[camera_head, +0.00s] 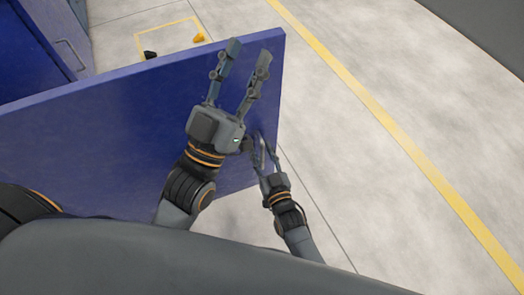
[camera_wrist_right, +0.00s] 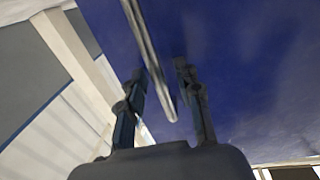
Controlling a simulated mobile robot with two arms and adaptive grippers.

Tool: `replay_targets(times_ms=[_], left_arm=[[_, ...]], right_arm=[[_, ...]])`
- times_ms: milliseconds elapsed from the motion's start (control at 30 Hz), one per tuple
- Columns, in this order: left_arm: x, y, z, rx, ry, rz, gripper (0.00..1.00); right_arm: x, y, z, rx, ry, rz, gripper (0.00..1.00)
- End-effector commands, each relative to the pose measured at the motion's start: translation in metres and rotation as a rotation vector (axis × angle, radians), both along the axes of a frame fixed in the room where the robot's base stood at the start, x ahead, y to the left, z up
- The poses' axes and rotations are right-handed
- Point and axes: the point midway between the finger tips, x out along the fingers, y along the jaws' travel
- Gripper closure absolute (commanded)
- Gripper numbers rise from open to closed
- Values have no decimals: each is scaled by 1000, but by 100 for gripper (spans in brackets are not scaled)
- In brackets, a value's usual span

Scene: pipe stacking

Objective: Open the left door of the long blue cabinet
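The long blue cabinet (camera_head: 28,55) stands at the upper left of the head view. A wide blue door panel (camera_head: 90,145) stands out from it, swung open, its free edge near the picture's middle. My left gripper (camera_head: 248,54) is open and empty, its fingers overlapping the panel's top edge in the picture. I cannot tell whether it touches. My right gripper (camera_head: 264,148) is lower, at the panel near its free edge. In the right wrist view, its fingers (camera_wrist_right: 166,82) are apart, either side of a metal handle bar (camera_wrist_right: 146,45) on the blue surface. Firm contact is not visible.
Another handle (camera_head: 71,54) shows on the cabinet at the upper left. A yellow floor line (camera_head: 400,145) crosses the open grey floor on the right. A small yellow item (camera_head: 199,38) and a dark item (camera_head: 150,54) lie by a yellow floor marking beyond the panel.

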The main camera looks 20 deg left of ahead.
Motion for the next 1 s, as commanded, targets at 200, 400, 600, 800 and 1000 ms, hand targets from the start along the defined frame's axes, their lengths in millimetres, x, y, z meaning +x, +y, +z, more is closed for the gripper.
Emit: replay_targets(times_ms=[200,400,600,800,1000], left_arm=[[0,0,-2,1,5,1,60],[0,0,-2,0,6,2,60],[0,0,-2,1,7,2,60],[0,0,-2,0,7,2,60],[0,0,-2,0,7,2,60]], right_arm=[[-30,-20,-2,-2,3,1,66],[-65,-45,-2,-2,2,1,66],[-89,-62,-1,-1,1,0,66],[-96,-67,0,0,0,0,66],[-96,-67,0,0,0,0,66]])
